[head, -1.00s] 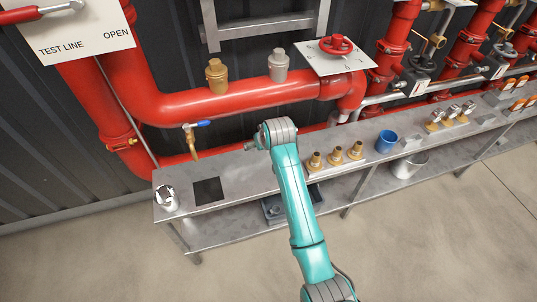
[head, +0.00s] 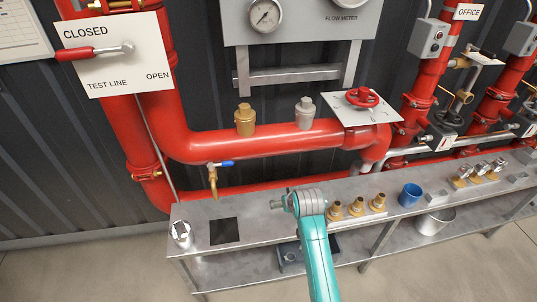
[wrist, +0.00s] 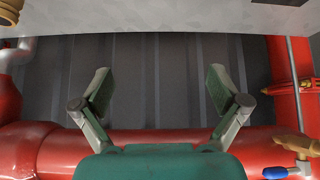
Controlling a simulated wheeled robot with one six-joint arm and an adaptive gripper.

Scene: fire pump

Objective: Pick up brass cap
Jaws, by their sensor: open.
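The brass cap (head: 245,119) stands upright on top of the red horizontal pipe (head: 265,140) in the head view, left of a similar grey cap (head: 305,113). My gripper (head: 275,203) is below and to the right of the brass cap in the head view, over the grey bench and in front of the pipe. It is small there. In the wrist view my gripper (wrist: 160,85) is open, with its fingers wide apart and nothing between them. The brass cap does not show in the wrist view.
A tap with a blue handle (head: 222,163) hangs left of my gripper. A white plate with a red handwheel (head: 361,97) is right of the caps.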

